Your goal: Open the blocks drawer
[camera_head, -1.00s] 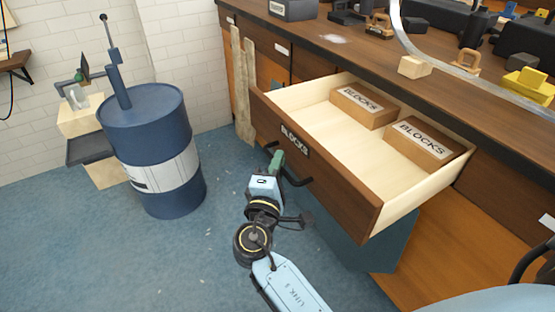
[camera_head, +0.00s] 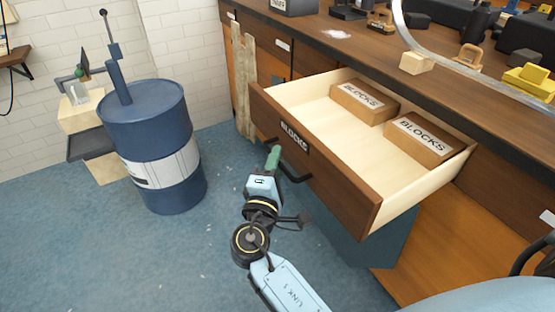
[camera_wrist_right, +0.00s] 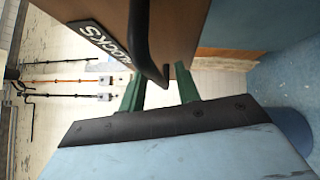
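The blocks drawer (camera_head: 335,187) is pulled well out of the wooden bench, with a "BLOCKS" label on its dark front. Its dark bar handle (camera_head: 297,174) sticks out below the label. My right gripper (camera_head: 273,152) is close to the handle's left part in the head view. In the right wrist view my right gripper's green fingers (camera_wrist_right: 160,76) stand apart, with the handle (camera_wrist_right: 150,50) reaching toward the gap between them. They do not appear closed on it. My left gripper is not in view.
Two boxes labelled "BLOCKS" (camera_head: 364,101) (camera_head: 419,139) lie inside the drawer. A blue barrel (camera_head: 150,115) stands to the left on the blue floor. The benchtop (camera_head: 350,50) holds tools and a wooden block (camera_head: 416,63). The floor between barrel and drawer is clear.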

